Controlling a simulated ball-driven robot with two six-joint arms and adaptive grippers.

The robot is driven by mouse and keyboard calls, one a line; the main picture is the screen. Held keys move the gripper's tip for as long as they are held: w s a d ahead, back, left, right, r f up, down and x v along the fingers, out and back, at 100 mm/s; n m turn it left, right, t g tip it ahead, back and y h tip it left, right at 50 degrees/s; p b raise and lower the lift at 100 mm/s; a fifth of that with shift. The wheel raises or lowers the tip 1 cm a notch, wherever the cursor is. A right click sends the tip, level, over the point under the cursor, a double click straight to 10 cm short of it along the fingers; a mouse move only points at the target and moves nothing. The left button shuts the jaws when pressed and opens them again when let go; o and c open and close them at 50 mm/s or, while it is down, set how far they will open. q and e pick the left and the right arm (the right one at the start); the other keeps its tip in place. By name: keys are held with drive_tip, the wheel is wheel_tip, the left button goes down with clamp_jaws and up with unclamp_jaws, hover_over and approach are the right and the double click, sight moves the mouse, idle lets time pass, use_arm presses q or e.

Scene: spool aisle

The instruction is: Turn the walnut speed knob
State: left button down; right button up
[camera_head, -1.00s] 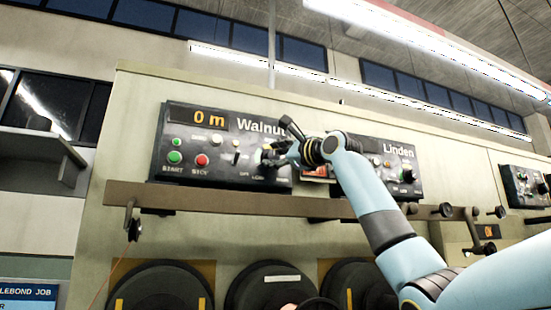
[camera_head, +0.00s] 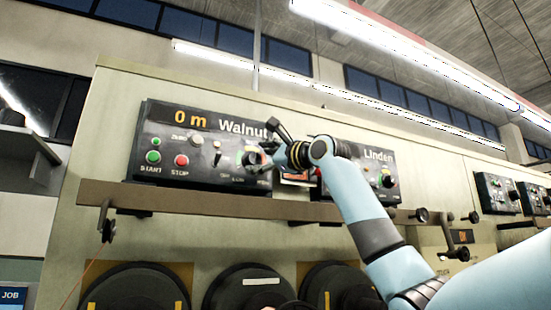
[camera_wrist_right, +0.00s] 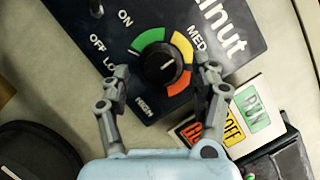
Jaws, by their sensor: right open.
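The Walnut control panel (camera_head: 200,147) is a dark box on the cream machine front, with a display reading 0 m. In the head view the knob (camera_head: 250,157) is partly covered by my right gripper (camera_head: 268,148). In the right wrist view, my right gripper (camera_wrist_right: 164,85) is open, its two fingers on either side of the lower part of the dial. I cannot tell whether the fingers touch the knob. My left gripper is not in view.
The Linden panel (camera_head: 362,170) stands to the right, partly behind my right arm. A brown rail (camera_head: 200,200) runs below the panels, with dark spools (camera_head: 240,285) beneath it. On the Walnut panel, a toggle switch (camera_wrist_right: 97,8) and start and stop buttons sit left of the knob.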

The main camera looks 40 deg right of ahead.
drive_tip(key=a+v, duration=0.1)
drive_tip(key=v, duration=0.9)
drive_tip(key=shift+d, duration=0.4)
drive_tip(key=shift+s+f, duration=0.1)
drive_tip(key=shift+f, duration=0.05)
